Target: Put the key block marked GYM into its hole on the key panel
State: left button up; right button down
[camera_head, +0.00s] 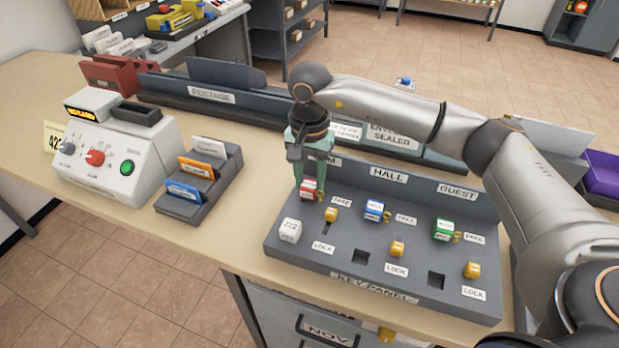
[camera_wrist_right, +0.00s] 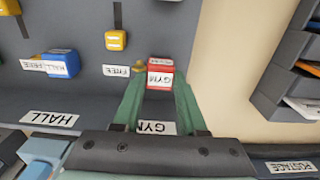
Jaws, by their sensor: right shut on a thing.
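The red key block marked GYM (camera_head: 311,189) is between the fingertips of my right gripper (camera_head: 311,178), at the upper left of the key panel (camera_head: 345,284). In the right wrist view the red block (camera_wrist_right: 160,72) shows its white GYM label between the green fingertips (camera_wrist_right: 158,85). My right gripper is shut on it. I cannot tell whether the block is seated in the panel or just above it. The GYM nameplate (camera_wrist_right: 157,127) is partly hidden by the gripper. My left gripper is not in view.
A white block (camera_head: 289,229) sits at the GYM column's lower left. Blue (camera_head: 373,210) and green (camera_head: 444,229) blocks sit in the HALL and GUEST columns, with empty lower holes (camera_head: 361,257) (camera_head: 437,280). Yellow sliders (camera_head: 331,214) stand beside them. The postage machine (camera_head: 117,155) is left.

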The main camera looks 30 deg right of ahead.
jog(key=shift+f, duration=0.1)
jog(key=shift+f+b, duration=0.3)
jog(key=shift+b, duration=0.1)
jog(key=shift+c, duration=1.9)
grip_release()
jog(key=shift+r, duration=0.1)
jog(key=shift+r+p, duration=2.25)
jog(key=shift+r, duration=1.25)
jog(key=shift+s+f, duration=0.1)
